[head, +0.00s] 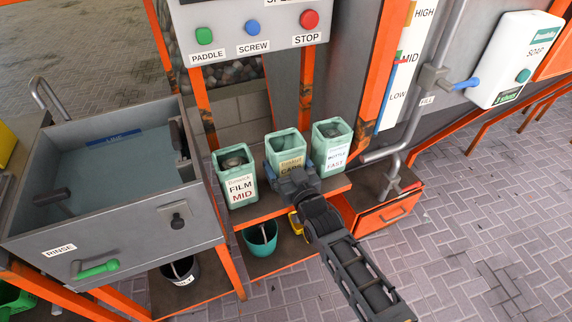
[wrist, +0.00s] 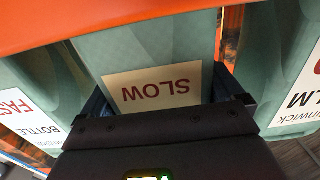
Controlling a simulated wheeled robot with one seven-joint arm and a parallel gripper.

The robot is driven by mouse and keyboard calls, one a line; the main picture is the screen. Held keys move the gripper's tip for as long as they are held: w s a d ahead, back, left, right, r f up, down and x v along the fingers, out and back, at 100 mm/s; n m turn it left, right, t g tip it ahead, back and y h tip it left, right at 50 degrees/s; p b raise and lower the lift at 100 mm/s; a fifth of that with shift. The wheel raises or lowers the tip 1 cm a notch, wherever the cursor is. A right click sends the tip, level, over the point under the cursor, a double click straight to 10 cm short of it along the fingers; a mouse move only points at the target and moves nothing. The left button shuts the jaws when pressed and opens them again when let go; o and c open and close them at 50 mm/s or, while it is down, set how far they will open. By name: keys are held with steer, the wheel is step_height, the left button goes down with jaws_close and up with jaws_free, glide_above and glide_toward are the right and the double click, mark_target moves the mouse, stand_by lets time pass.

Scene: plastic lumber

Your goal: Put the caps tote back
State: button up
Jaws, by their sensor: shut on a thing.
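The caps tote (head: 287,148) is a pale green open-topped bin with a label reading CAPS, partly hidden by my gripper. It stands in line between two similar totes at the orange-edged shelf. My gripper (head: 283,176) is at its front face and shut on it. In the wrist view the caps tote (wrist: 150,50) fills the middle, with a SLOW label upside down, between the dark fingers of my gripper (wrist: 165,100). I cannot tell whether its base touches the shelf.
The film tote (head: 236,170), labelled MID, stands close on the left, and the bottle tote (head: 331,145), labelled FAST, close on the right. A teal bucket (head: 260,238) sits on the lower shelf. A grey rinse tank (head: 110,190) is at left. Paved floor lies open at right.

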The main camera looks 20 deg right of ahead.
steer(key=shift+f, duration=0.15)
steer(key=shift+f, duration=0.15)
steer(key=o, duration=1)
steer(key=shift+c, duration=0.2)
steer(key=shift+r, duration=0.2)
steer(key=shift+r, duration=0.1)
steer(key=s, duration=1.2)
